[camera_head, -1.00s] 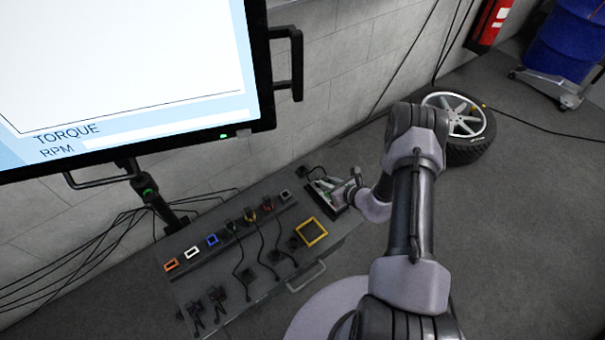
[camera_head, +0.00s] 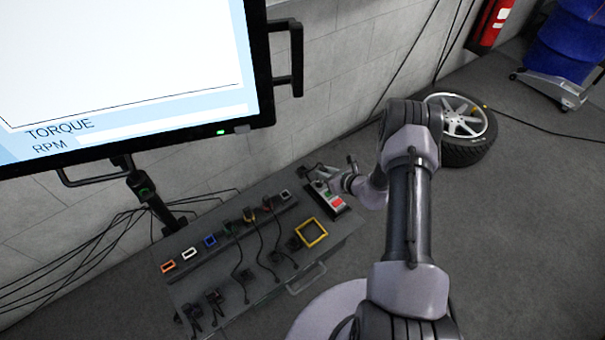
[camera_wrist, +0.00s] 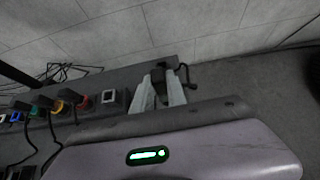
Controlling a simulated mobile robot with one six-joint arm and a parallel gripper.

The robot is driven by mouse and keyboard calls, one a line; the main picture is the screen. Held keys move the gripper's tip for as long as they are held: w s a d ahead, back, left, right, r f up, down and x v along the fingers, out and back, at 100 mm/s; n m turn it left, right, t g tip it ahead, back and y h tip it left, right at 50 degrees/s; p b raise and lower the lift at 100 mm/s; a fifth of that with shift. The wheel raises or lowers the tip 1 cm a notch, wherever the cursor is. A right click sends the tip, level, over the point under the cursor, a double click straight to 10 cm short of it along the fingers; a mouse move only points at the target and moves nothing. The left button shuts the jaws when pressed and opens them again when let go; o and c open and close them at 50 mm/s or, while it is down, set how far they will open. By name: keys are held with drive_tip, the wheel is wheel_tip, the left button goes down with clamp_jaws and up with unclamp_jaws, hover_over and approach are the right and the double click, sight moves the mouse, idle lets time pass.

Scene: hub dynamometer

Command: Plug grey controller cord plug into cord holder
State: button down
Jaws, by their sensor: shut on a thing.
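My gripper (camera_head: 328,176) is at the back right of the bench, just behind a controller (camera_head: 331,202) with red and green buttons. In the wrist view, my gripper (camera_wrist: 158,90) is shut on a small dark plug (camera_wrist: 158,76), mostly hidden between the fingers. A dark cord (camera_wrist: 184,74) shows right beside the fingers. The cord holder (camera_head: 200,250) is a strip along the bench's back with coloured-rimmed sockets. Its grey-rimmed socket (camera_head: 286,195) is at the right end. This socket also shows in the wrist view (camera_wrist: 109,97), left of and apart from my fingers.
Coloured plugs with cords sit toward the strip's right part. Orange (camera_head: 168,266), white (camera_head: 189,254) and blue (camera_head: 210,241) sockets look empty. A yellow square frame (camera_head: 311,233) lies on the bench. The monitor (camera_head: 130,80) overhangs the left. A wheel (camera_head: 462,128) lies right.

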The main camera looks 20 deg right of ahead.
drive_tip(key=w+a+b, duration=0.3)
drive_tip(key=w, duration=0.8)
drive_tip(key=shift+a, duration=0.3)
drive_tip(key=shift+f, duration=0.1)
drive_tip(key=shift+f, duration=1.8)
drive_tip(key=shift+f, duration=0.1)
drive_tip(key=shift+f, duration=1.4)
drive_tip(key=c, duration=1.3)
unclamp_jaws()
drive_tip(key=shift+w, duration=0.1)
drive_tip(key=shift+o, duration=0.2)
